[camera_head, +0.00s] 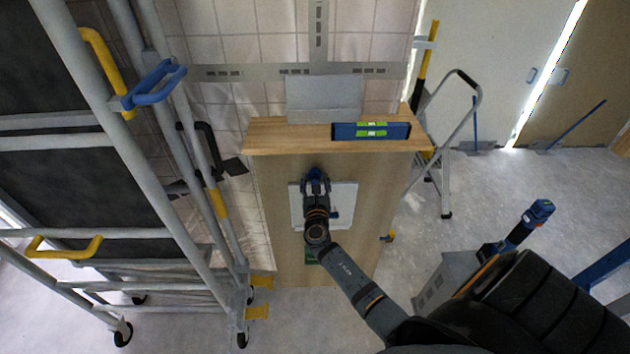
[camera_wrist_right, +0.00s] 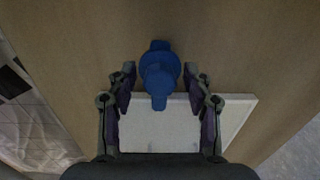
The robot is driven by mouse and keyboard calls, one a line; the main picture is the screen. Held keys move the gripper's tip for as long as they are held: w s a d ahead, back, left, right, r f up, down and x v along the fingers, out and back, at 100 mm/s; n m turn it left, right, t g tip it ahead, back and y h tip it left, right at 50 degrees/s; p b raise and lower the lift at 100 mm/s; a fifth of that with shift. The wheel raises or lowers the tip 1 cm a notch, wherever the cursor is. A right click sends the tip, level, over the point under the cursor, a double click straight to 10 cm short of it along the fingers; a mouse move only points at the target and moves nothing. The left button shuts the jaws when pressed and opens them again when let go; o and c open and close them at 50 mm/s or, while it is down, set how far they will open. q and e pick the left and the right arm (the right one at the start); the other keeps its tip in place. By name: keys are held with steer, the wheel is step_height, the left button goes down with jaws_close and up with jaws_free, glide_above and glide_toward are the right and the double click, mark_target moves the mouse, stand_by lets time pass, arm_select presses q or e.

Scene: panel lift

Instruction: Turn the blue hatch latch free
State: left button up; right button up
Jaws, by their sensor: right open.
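The blue latch (camera_wrist_right: 160,72) shows in the right wrist view, a round knob with a tab above and a tab below. It sits on the wooden face at the upper edge of a pale hatch panel (camera_wrist_right: 172,125), and its lower tab overlaps that edge. The hatch panel also shows in the head view (camera_head: 346,200). My right gripper (camera_wrist_right: 161,80) is open, with one finger on each side of the latch and gaps between. In the head view my right gripper (camera_head: 315,178) is at the panel's top edge and hides the latch. My left gripper is out of view.
A wooden cabinet (camera_head: 275,220) carries the hatch; a blue spirit level (camera_head: 371,131) and a grey box (camera_head: 324,98) are on top. Scaffold framing (camera_head: 130,150) stands close at left. A stepladder (camera_head: 446,150) stands right, with bare floor (camera_head: 470,200) in front.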

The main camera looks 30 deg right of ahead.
jaws_close()
stand_by(0.3)
